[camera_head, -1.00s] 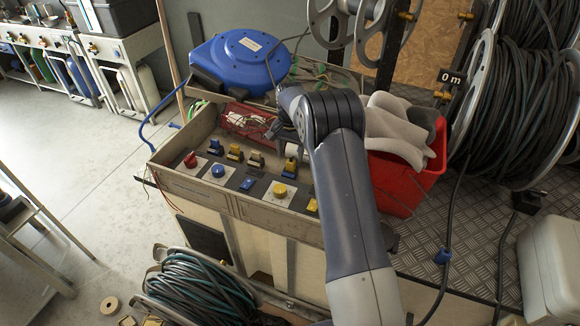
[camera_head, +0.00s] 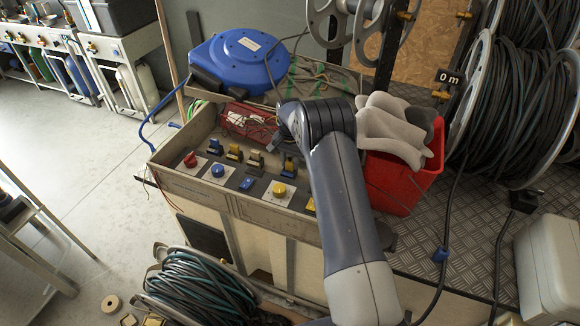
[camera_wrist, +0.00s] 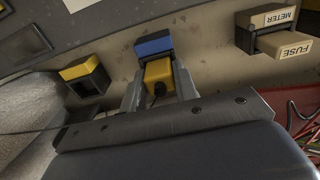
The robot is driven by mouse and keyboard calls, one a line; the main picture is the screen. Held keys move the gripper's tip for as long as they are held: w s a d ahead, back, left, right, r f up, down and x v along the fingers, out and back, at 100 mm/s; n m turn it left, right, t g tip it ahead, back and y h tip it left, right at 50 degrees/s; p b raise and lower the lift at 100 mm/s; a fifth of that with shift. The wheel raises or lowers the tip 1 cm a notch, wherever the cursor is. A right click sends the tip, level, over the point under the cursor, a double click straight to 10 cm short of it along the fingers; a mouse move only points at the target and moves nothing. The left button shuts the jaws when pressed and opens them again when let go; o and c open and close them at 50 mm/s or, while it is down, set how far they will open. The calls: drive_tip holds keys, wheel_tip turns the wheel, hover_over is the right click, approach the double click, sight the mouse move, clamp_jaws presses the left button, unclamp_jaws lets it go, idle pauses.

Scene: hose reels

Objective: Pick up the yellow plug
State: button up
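The yellow plug (camera_wrist: 158,75) sits at a socket with a blue lid (camera_wrist: 153,45) in the wrist view, its dark-holed rear end facing the camera. My gripper (camera_wrist: 160,82) has one finger on each side of it. The fingers look open, with narrow gaps beside the plug; contact at the tips is hard to judge. In the head view, the blue-lidded socket (camera_head: 289,162) is in the back row of the panel, close to my arm. My fingers are mostly hidden there.
A black and yellow socket (camera_wrist: 85,75) and a FUSE-labelled beige one (camera_wrist: 284,45) flank the plug. The panel also holds a red knob (camera_head: 190,159), a blue knob (camera_head: 217,170) and a yellow knob (camera_head: 279,189). A red bin (camera_head: 405,180) stands right of my arm.

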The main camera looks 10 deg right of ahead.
drive_tip(key=c, duration=0.5)
drive_tip(key=shift+r, duration=0.1)
